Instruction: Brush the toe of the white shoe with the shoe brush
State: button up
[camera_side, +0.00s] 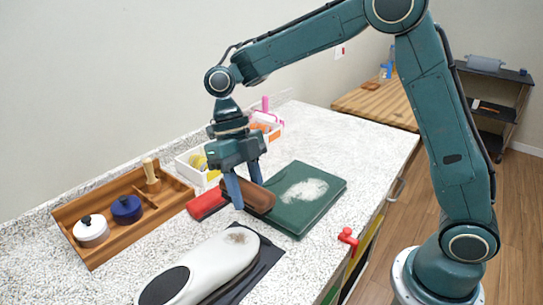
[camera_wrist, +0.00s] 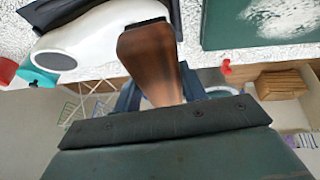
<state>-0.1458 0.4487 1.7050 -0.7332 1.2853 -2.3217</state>
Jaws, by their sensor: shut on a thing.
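The white shoe (camera_side: 210,268) lies on a dark mat (camera_side: 262,268) at the counter's front, with a brownish smudge on its toe (camera_side: 238,238). The white shoe also shows at the upper left of the wrist view (camera_wrist: 85,38). My gripper (camera_side: 246,192) points down, with its blue fingers shut on the brown shoe brush (camera_side: 260,197). The brush is behind the toe in the side view, apart from the shoe. In the wrist view the brush (camera_wrist: 150,60) extends from between my fingers and overlaps part of the shoe. Its bristles are mostly hidden.
A green board (camera_side: 325,183) with a white powdery patch lies right of the brush. A red object (camera_side: 206,203) lies to its left. A wooden tray (camera_side: 88,258) holds two lidded pots and a wooden-handled item. A white bin (camera_side: 190,172) stands behind. A red clamp (camera_side: 348,238) sits at the counter edge.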

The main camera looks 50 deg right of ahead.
aim_at(241, 244)
jog(key=shift+s+a, duration=0.1)
jog(key=shift+s, duration=0.1)
jog(key=shift+f, duration=0.15)
jog(key=shift+a+f, duration=0.2)
jog(key=shift+f, duration=1.15)
jog(key=shift+a+f, duration=0.2)
jog(key=shift+f, duration=1.15)
jog(key=shift+a+f, duration=0.1)
jog(key=shift+f, duration=0.55)
jog(key=shift+a, duration=0.15)
jog(key=shift+a+r, duration=0.2)
jog(key=shift+a, duration=0.85)
jog(key=shift+a, duration=0.15)
